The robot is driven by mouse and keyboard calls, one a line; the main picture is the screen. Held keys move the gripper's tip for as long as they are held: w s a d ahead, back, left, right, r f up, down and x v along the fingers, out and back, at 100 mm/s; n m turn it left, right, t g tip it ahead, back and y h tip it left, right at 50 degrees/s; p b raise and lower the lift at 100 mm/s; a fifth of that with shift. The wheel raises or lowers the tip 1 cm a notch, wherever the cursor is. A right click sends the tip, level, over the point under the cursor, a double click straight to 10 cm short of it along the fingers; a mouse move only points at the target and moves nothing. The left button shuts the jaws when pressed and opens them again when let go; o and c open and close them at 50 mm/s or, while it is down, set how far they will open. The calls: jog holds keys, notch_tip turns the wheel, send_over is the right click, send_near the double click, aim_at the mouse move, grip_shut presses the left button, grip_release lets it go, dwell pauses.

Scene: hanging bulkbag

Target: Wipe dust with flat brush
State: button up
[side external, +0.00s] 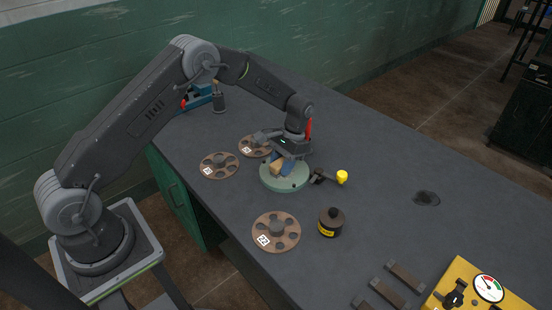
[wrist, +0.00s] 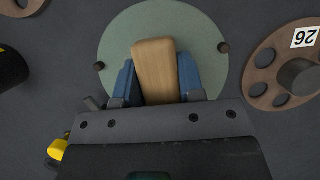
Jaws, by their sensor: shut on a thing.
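My gripper (wrist: 153,82) is shut on a wooden block-like handle (wrist: 155,65), with its blue fingers on either side of it; I take this to be the flat brush. The brush also shows in the side external view (side external: 277,169), mostly hidden by my gripper (side external: 284,170). The brush is over a round pale green plate (wrist: 119,40), which also shows in the side external view (side external: 285,183). The bristles are hidden, and I cannot tell whether they touch the plate. No dust can be made out on the plate.
Brown discs with holes lie around the plate: one at left (side external: 219,165), one behind (side external: 256,146), one in front (side external: 276,232). A dark round weight (side external: 331,222) and a yellow-tipped tool (side external: 342,177) are near. A yellow gauge box (side external: 480,290) and dark bars (side external: 387,291) sit front right.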

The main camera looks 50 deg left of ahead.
aim_at(290, 180)
jog(key=shift+d, duration=1.95)
jog(key=shift+w+d+f, duration=0.1)
jog(key=shift+w+d, duration=0.05)
jog(key=shift+w, duration=0.35)
jog(key=shift+a, duration=4)
jog(key=shift+w, duration=0.4)
jog(key=shift+d, duration=3.8)
jog(key=shift+d+r, duration=0.2)
jog(key=shift+d, duration=0.05)
notch_tip(290, 180, up, 8)
jog(key=shift+a, duration=0.15)
